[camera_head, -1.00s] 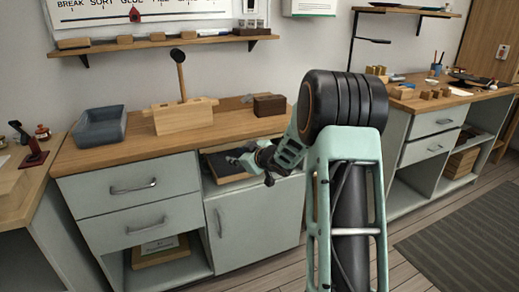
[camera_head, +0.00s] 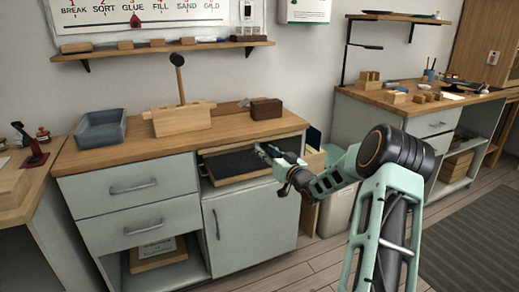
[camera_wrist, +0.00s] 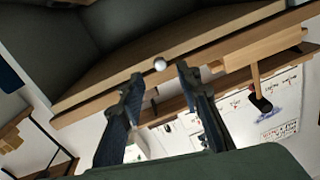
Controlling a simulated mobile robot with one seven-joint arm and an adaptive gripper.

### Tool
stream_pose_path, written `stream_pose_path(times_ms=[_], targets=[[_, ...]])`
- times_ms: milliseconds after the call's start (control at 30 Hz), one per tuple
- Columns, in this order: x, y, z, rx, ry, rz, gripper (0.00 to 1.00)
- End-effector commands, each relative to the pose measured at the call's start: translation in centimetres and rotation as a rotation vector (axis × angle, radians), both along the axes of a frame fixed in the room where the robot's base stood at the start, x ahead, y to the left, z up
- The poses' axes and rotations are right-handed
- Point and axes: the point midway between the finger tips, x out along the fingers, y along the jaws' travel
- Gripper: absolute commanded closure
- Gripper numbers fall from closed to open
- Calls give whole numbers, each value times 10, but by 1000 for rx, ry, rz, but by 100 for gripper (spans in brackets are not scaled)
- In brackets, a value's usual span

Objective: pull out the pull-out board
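The pull-out board (camera_head: 240,162) has a dark top and a pale wooden front edge. It lies in the slot under the worktop, above the cupboard door. My gripper (camera_head: 264,150) is at the right part of this slot, over the board's right side, and hides some of it. In the wrist view the view is roughly upside down, and the two dark fingers of my gripper (camera_wrist: 158,75) stand apart. A small pale round knob (camera_wrist: 160,64) on a wooden edge shows between and just beyond the fingertips. Nothing is held, and I cannot tell whether a finger touches anything.
The worktop (camera_head: 235,122) above carries a grey tray (camera_head: 101,128), a wooden tool block (camera_head: 182,119) and a brown box (camera_head: 266,109). The cupboard door (camera_head: 255,225) below is shut. A pale bin (camera_head: 336,208) stands right of the cabinet. The floor in front is clear.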

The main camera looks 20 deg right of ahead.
Motion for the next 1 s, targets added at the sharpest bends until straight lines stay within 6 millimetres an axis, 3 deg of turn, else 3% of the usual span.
stream_pose_path(times_ms=[100, 300, 733, 1000], targets=[[21, 3, -2, -2, -1, 1, 69], [42, 5, -1, -1, 0, 1, 69], [51, 6, 0, -1, 1, 0, 69], [51, 6, 0, -1, 1, 0, 97]])
